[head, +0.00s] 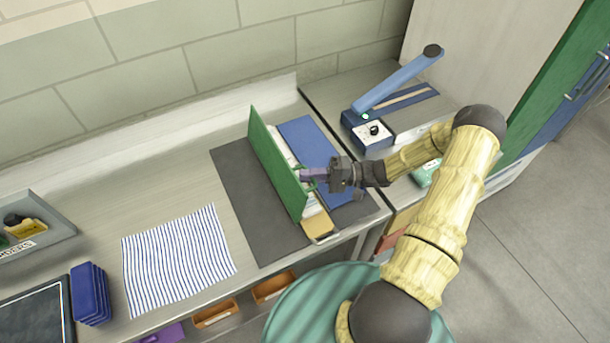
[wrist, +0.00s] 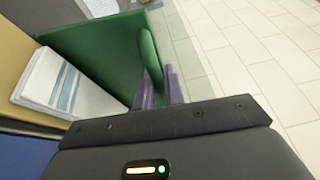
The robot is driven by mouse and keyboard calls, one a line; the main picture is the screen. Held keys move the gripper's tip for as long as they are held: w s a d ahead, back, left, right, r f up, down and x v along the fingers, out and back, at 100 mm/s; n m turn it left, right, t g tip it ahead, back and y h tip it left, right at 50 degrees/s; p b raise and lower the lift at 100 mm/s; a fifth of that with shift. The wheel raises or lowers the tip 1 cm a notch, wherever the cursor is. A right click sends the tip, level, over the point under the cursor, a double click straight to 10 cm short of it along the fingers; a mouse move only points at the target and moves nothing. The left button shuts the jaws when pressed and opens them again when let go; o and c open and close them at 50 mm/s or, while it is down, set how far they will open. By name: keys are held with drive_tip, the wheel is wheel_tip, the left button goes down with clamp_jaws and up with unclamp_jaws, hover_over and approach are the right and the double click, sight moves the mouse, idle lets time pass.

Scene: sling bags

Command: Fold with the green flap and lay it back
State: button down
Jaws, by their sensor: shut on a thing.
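The green flap (head: 275,165) stands upright, about on edge, near the middle of the dark grey folding mat (head: 238,180). It also fills the upper left of the wrist view (wrist: 95,55). My gripper (head: 316,175) is on the flap's right side, its purple fingers shut on the green tab that sticks out from the flap. In the wrist view the fingers (wrist: 160,88) close around this tab (wrist: 149,50). A white folded cloth with blue stripes (wrist: 60,80) lies beside the flap's foot; in the head view it is mostly hidden. The blue flap (head: 305,140) lies flat to the right.
A tan flap (head: 318,224) lies at the mat's front edge. A striped cloth (head: 178,258) lies flat on the left bench. A blue-armed sealer (head: 385,100) stands at the right. A blue stack (head: 90,293) and a grey tray (head: 35,230) are far left.

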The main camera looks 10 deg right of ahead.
idle(0.3)
drive_tip(key=c, duration=1.5)
unclamp_jaws()
drive_tip(key=s+d+b, duration=0.2)
drive_tip(key=d+b, duration=0.4)
drive_tip(key=d, duration=1.1)
drive_tip(key=shift+s+d+f, duration=0.15)
drive_tip(key=shift+s+f, duration=0.15)
drive_tip(key=shift+f, duration=0.15)
